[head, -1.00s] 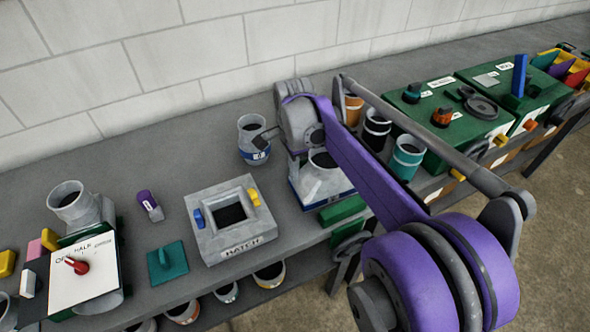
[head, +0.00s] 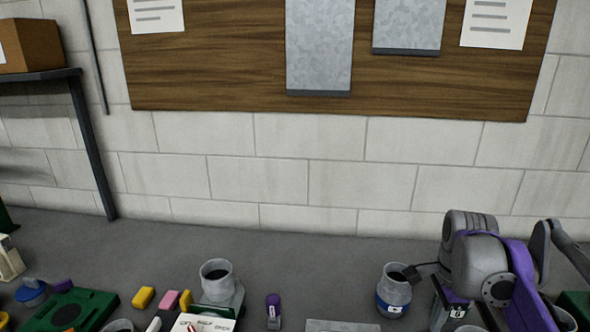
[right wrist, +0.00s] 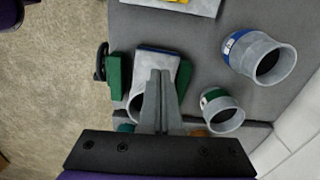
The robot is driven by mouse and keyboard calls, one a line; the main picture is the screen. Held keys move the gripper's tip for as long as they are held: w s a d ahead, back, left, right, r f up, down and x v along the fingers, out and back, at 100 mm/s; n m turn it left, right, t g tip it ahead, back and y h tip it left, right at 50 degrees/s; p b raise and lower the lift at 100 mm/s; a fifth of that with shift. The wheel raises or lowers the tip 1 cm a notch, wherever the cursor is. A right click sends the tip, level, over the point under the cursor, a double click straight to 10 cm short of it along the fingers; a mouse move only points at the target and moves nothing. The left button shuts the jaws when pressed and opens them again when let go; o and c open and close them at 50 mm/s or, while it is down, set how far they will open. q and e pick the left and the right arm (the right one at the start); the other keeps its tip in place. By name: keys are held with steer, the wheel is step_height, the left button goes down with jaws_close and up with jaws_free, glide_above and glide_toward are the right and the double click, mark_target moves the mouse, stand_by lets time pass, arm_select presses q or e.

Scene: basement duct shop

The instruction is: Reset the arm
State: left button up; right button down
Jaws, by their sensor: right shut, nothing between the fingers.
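My right arm comes in at the right edge of the head view, with its purple and grey links over the bench. In the right wrist view my right gripper (right wrist: 160,75) is shut and empty, its two grey fingers together. Below the fingers is a grey duct piece (right wrist: 150,62) with a blue edge, partly hidden by them. A grey pot with a blue band (right wrist: 262,57) and a grey pot with a green band (right wrist: 222,112) stand apart from the fingers. The blue-banded pot also shows in the head view (head: 393,295). My left gripper is not in view.
The grey bench (head: 310,270) runs along a block wall. Yellow (head: 143,297) and pink blocks, a grey pipe collar (head: 216,280) and a purple-topped item (head: 273,310) stand near its front. A shelf with a cardboard box (head: 30,45) is at upper left. The back strip is mostly clear.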

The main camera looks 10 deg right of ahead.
steer(key=s+a+f+n+t, duration=0.5)
steer(key=s+a+f+n, duration=0.7)
steer(key=n, duration=0.8)
steer(key=a+f, duration=0.3)
steer(key=f, duration=0.1)
steer(key=shift+s+a, duration=0.3)
steer(key=shift+a, duration=0.05)
steer(key=shift+f, duration=0.1)
